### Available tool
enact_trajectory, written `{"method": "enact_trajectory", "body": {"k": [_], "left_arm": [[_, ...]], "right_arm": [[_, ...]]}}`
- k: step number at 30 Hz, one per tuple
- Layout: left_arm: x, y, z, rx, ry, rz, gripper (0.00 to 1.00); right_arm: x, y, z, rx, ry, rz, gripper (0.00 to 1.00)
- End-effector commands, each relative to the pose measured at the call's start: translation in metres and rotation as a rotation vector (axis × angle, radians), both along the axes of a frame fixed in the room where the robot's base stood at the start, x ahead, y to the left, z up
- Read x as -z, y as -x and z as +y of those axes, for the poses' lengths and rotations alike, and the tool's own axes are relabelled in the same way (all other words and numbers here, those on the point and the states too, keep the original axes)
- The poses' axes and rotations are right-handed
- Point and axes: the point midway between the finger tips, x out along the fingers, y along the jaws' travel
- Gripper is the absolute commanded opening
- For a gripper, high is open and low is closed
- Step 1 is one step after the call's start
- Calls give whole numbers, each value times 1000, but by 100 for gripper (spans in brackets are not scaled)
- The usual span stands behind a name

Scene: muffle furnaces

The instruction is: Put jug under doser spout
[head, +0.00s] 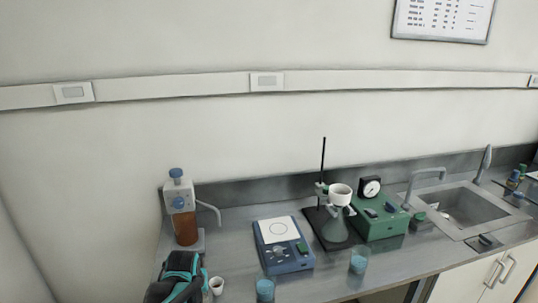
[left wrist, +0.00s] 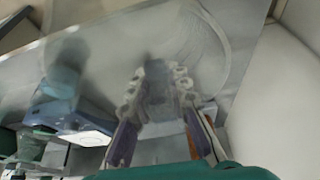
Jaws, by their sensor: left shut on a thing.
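The doser (head: 180,205) stands at the left end of the bench, a bottle of orange-brown liquid with a pale head and blue knobs. Its thin spout (head: 210,210) reaches out to the right and bends down. My left gripper (head: 203,279) is in front of the doser, at the bottom left. A small whitish jug (head: 216,285) is at its fingertips, in front of the spout. In the left wrist view the fingers (left wrist: 158,92) are closed on a grey see-through body, seemingly the jug; its outline is blurred. My right gripper is not in view.
A blue stirrer (head: 284,245) stands right of the doser. Two beakers with blue contents, one at the front (head: 265,288) and one farther right (head: 358,260), stand nearby. Farther right are a stand with a funnel (head: 334,226), a green pump (head: 379,217) and a sink (head: 465,208).

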Motion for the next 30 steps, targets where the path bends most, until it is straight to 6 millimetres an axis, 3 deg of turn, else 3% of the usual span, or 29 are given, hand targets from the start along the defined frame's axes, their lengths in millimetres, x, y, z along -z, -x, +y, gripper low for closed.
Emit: {"method": "enact_trajectory", "body": {"k": [12,18,30], "left_arm": [[62,63,-25,123,1,1,0],[84,95,-35,179,1,-1,0],[87,102,-37,192,1,-1,0]], "right_arm": [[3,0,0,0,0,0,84],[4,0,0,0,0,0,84],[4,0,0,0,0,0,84]]}}
